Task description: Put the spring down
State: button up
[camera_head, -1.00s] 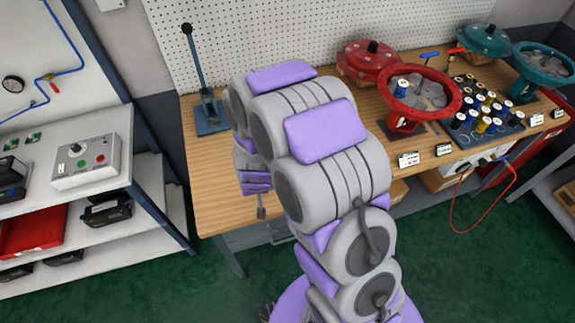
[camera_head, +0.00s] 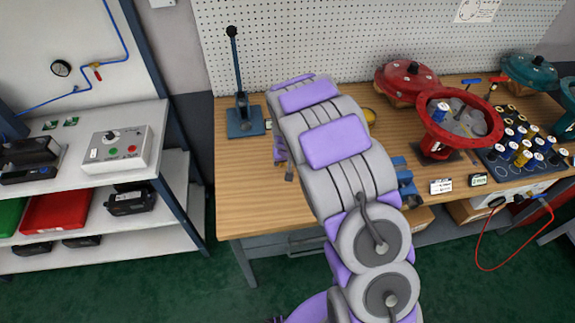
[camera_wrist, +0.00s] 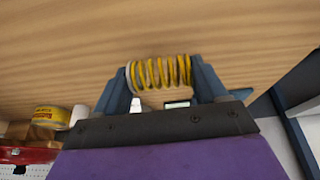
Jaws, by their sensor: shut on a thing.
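A yellow coil spring with pale ends (camera_wrist: 160,72) is held between the two fingers of my gripper (camera_wrist: 162,80) in the wrist view. The spring lies crosswise between the fingertips, with the wooden bench top behind it. I cannot tell whether the spring touches the wood. In the head view my arm hides the spring and most of my gripper. The wooden bench (camera_head: 250,190) stands in front of me, and my arm reaches over its left part.
A blue lever press (camera_head: 243,120) stands at the bench's back left. A red open actuator housing (camera_head: 438,140) and a dark mat of several springs (camera_head: 495,165) are at the right. A shelf with a control box (camera_head: 118,150) is at the left. The bench's front left is clear.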

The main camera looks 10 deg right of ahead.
aim_at(286, 164)
jog(key=shift+w+a+f, duration=0.1)
jog(key=shift+w+f, duration=0.05)
jog(key=shift+w, duration=0.1)
notch_tip(286, 164, down, 3)
jog(key=shift+s+r+b, duration=0.1)
jog(key=shift+b, duration=0.5)
jog(key=shift+f, duration=0.4)
jog(key=shift+d+r, duration=0.15)
jog(key=shift+d, duration=0.1)
jog(key=o, duration=1.6)
jog(key=shift+a, duration=0.2)
jog(key=shift+c, duration=0.2)
jog(key=shift+r, duration=0.1)
